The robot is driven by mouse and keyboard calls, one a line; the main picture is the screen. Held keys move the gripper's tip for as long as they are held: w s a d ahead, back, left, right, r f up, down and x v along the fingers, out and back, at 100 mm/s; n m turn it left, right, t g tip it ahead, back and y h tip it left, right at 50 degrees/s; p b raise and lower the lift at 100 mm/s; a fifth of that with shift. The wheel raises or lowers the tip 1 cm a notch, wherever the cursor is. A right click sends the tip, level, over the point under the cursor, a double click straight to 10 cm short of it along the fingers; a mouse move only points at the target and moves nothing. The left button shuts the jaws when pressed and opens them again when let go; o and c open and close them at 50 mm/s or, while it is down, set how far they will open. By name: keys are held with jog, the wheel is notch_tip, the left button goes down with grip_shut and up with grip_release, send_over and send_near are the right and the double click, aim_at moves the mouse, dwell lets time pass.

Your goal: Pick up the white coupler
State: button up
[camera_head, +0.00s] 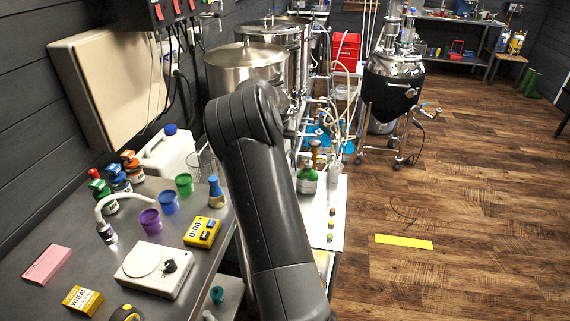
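I cannot make out a white coupler for certain. My dark arm rises from the bottom centre and bends at a joint near the steel kettles. It covers part of the benches. My gripper is not in view.
The left bench holds a white scale (141,275), a yellow timer (202,232), a purple cup (150,220), bottles and boxes. A steel kettle (246,66) stands behind my arm. The wooden floor at right is mostly open, with a yellow strip (404,242).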

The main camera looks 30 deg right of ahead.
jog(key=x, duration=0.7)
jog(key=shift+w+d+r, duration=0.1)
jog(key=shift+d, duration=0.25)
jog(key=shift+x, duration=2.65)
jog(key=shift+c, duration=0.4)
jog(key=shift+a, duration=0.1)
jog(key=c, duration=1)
